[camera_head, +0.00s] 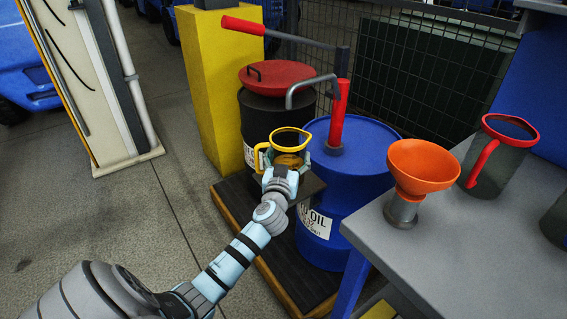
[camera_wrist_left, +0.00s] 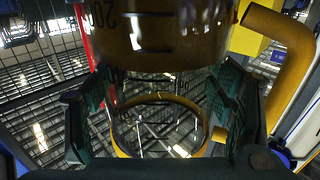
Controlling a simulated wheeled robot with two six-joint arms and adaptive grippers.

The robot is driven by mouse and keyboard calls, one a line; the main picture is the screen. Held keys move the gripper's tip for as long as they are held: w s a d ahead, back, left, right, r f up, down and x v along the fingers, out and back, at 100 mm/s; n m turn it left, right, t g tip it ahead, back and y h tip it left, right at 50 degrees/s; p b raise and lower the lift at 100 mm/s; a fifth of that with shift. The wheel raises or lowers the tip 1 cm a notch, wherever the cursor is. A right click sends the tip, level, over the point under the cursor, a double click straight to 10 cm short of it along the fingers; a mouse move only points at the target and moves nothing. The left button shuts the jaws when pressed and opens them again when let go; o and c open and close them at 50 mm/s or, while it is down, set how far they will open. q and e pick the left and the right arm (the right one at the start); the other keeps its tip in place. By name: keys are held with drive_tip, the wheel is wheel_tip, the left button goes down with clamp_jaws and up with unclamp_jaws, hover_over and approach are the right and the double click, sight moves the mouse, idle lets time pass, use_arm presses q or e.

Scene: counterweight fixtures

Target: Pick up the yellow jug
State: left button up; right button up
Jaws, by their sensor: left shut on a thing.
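The yellow jug (camera_head: 291,139) has a yellow rim, a yellow handle on its left and a see-through dark body. In the head view it is upright, in front of the black drum and left of the blue drum. My left gripper (camera_head: 281,173) is shut on the jug's near side, below the rim. In the left wrist view the jug (camera_wrist_left: 150,28), with dark measuring marks, fills the top, and its handle (camera_wrist_left: 290,50) is at the right. The fingers of my left gripper (camera_wrist_left: 160,110) stand either side of it. Whether the jug's base touches anything is hidden. My right gripper is out of view.
The black drum with a red lid (camera_head: 276,75) and the blue oil drum (camera_head: 350,165) with a pump stand on a wood-edged pallet (camera_head: 295,295). A grey table (camera_head: 470,250) at right holds an orange funnel (camera_head: 423,165) and a red-rimmed jug (camera_head: 500,160). Floor at left is clear.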

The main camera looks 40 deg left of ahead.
use_arm(q)
drive_tip(key=shift+c, duration=1.1)
drive_tip(key=shift+r, duration=0.15)
